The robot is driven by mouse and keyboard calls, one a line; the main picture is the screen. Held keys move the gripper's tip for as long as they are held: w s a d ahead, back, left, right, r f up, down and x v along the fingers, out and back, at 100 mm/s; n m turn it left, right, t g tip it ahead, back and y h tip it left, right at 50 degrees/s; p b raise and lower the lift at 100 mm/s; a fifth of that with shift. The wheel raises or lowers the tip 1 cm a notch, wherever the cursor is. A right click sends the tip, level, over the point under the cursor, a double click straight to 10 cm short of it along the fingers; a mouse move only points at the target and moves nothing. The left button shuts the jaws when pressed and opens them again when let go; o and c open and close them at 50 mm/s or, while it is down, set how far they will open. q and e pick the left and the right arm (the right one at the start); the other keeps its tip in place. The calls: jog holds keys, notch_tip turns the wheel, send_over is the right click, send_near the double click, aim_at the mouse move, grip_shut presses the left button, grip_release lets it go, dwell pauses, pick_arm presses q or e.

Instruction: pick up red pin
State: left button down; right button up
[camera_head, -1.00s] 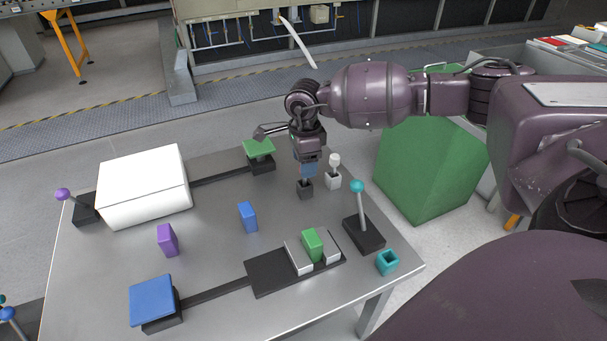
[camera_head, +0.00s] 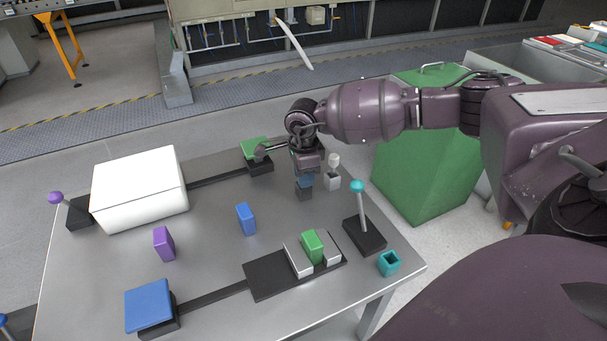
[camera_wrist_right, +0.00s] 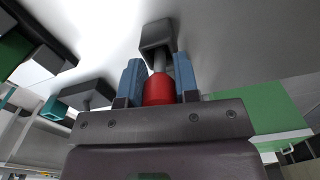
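The red pin (camera_wrist_right: 159,90) shows in the right wrist view, with a grey shaft above a dark grey socket block (camera_wrist_right: 157,32). My right gripper (camera_wrist_right: 159,78) has its two blue fingers on either side of the red head. The gaps look very small, and I cannot tell whether the fingers press on it. In the head view my right gripper (camera_head: 305,180) points down at the dark socket block (camera_head: 304,193) on the table, and it hides the pin there. My left gripper is not in view.
A white pin in a white block (camera_head: 332,180) stands close right of the right gripper. A teal-knobbed lever (camera_head: 362,220), a teal hollow block (camera_head: 389,262), a green block (camera_head: 312,245) and a blue block (camera_head: 245,218) are nearby. A white box (camera_head: 140,190) fills the table's left.

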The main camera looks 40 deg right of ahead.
jog(key=shift+c, duration=1.1)
jog(key=shift+r, duration=0.1)
notch_tip(320, 180, up, 20)
jog(key=p, duration=0.2)
jog(key=shift+p, duration=0.35)
